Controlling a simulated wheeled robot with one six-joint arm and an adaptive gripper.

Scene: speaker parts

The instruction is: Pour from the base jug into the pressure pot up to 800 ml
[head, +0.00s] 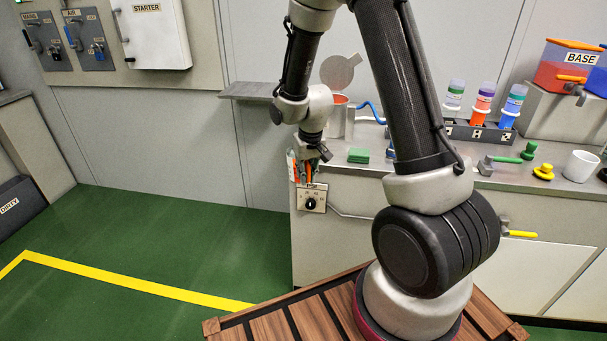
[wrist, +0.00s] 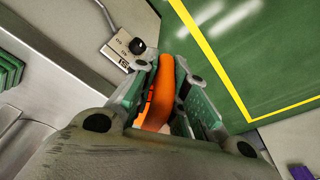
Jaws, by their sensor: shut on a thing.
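My gripper (head: 309,174) hangs at the front edge of the counter in the head view. In the wrist view, its green-lined fingers (wrist: 165,85) are shut on a curved orange handle (wrist: 158,92), which I take to be the base jug's. In the head view, a narrow pale and orange part of the jug (head: 292,167) shows beside the fingers; most of it is hidden. The pressure pot (head: 335,122) stands on the counter behind my gripper, with its round grey lid (head: 341,72) raised and a red-orange area at its mouth. No level marking is readable.
A blue hose (head: 372,110) lies beside the pot, and green pads (head: 359,155) lie in front. A control knob panel (head: 312,199) is on the counter front. Bottles (head: 484,103) and the BASE tank (head: 570,72) stand farther right. Green floor (head: 170,235) is clear to the left.

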